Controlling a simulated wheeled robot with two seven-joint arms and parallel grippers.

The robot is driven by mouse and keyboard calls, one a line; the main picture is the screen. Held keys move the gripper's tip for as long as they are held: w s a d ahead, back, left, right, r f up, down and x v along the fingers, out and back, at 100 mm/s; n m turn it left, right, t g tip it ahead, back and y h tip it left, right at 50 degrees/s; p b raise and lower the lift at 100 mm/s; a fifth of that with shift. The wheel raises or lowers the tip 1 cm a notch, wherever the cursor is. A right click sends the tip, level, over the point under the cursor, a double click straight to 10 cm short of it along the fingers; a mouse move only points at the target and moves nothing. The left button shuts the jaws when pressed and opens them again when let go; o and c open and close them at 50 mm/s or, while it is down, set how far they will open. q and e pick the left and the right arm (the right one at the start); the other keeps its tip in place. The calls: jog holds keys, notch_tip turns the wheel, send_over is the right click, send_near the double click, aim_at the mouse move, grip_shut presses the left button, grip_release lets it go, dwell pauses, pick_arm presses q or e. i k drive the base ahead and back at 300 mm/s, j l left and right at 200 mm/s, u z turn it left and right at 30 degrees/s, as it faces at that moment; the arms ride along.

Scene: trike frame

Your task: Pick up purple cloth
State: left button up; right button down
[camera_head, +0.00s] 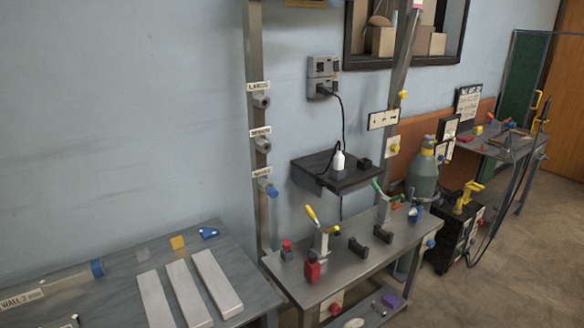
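A small purple item (391,299), which looks like the purple cloth, lies on the lower shelf under the middle metal workbench, toward its right side. It is small in the view, and its folds cannot be made out. Neither of my grippers shows in the head view.
The middle workbench (350,272) holds clamps with yellow and green handles and a red item (312,268). Its top overhangs the lower shelf. A left table (120,275) carries pale bars. A gas cylinder (422,175) and a black machine (455,235) stand at right. Open floor (520,270) lies at the right front.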

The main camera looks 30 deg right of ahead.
aim_at(388, 299)
jog(key=z, duration=1.85)
jog(key=u, duration=0.4)
jog(key=i+l+u, duration=0.5)
jog(key=l, duration=0.2)
jog(key=i+l+u, duration=0.2)
jog(key=l, duration=0.2)
jog(key=k, duration=0.05)
